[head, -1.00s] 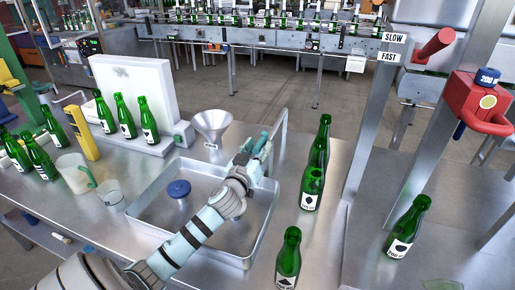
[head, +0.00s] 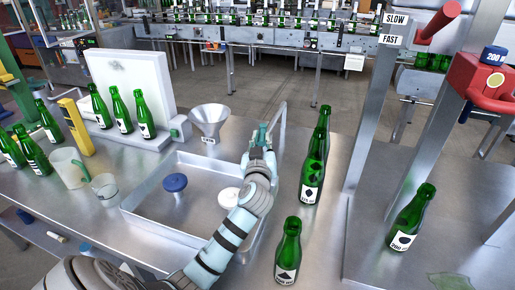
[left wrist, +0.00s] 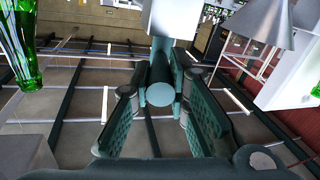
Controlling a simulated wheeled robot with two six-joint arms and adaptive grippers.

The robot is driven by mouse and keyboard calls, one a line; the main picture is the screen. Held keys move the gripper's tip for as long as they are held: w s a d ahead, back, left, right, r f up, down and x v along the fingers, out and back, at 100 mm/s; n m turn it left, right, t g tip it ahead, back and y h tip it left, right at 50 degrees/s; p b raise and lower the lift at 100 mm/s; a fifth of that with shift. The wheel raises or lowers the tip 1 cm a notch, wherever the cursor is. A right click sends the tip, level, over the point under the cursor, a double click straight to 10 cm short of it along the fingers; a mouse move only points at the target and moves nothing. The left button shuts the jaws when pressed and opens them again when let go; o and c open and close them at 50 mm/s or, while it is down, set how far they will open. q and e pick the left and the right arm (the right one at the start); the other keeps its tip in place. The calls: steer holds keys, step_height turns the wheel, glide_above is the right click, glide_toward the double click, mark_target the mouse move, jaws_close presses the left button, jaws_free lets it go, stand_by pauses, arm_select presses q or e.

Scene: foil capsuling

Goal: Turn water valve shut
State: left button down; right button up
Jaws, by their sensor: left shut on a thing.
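My right gripper is not in view.
A blue round knob (head: 175,183) and a white one (head: 229,197) are in the basin. A steel funnel (head: 209,119) stands behind it. Green bottles (head: 288,254) stand close to its right, others (head: 120,110) at the left.

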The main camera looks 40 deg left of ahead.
arm_select(q)
steer(key=c, duration=1.5)
jaws_free()
steer(key=shift+w, duration=0.1)
steer(key=shift+s, duration=0.25)
steer(key=v, duration=1.2)
steer(key=shift+w, duration=0.1)
steer(key=shift+c, duration=0.5)
